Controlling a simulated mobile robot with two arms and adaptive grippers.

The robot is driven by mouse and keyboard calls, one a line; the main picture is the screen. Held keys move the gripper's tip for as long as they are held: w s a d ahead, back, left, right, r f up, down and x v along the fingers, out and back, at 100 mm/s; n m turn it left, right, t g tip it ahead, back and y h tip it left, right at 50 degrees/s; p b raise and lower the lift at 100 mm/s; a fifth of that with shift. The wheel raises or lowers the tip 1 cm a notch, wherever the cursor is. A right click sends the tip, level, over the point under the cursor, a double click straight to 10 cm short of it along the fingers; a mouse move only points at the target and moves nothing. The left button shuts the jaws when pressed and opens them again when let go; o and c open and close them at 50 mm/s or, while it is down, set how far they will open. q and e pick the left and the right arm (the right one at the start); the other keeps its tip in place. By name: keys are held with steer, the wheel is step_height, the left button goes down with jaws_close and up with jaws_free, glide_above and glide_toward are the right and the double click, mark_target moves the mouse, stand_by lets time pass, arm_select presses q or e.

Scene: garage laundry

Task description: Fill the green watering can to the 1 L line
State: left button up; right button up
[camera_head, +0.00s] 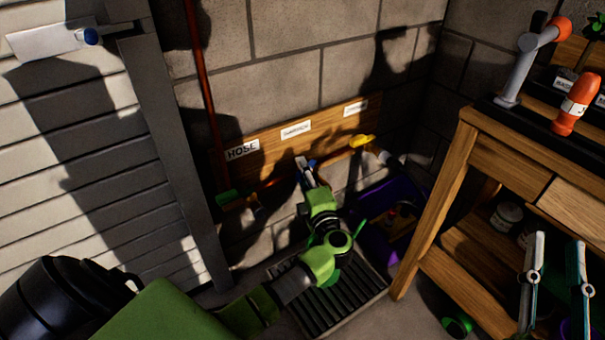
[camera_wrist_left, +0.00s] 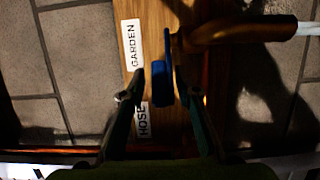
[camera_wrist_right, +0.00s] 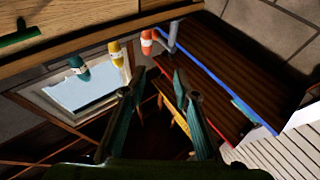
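A blue tap handle (camera_head: 312,164) sits under the middle label on the wooden tap board (camera_head: 262,145). It also shows in the left wrist view (camera_wrist_left: 158,84), by the GARDEN label (camera_wrist_left: 132,45). My left gripper (camera_head: 306,166) reaches the handle with its fingers apart on either side of it; firm contact is not visible. My right gripper (camera_head: 556,245) is open and empty at the right, in front of the workbench. A dark green shape (camera_head: 352,272) shows behind my left arm above the floor grate; I cannot tell whether it is the watering can. No 1 L line is visible.
The floor grate (camera_head: 345,318) lies below the taps. A yellow tap handle (camera_head: 362,141) is right of the blue one. A purple crate (camera_head: 362,243) stands beside the wooden workbench (camera_head: 440,205). A green round object (camera_head: 458,325) lies under the bench.

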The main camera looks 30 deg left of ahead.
arm_select(q)
jaws_close()
steer(key=shift+a+r, duration=0.1)
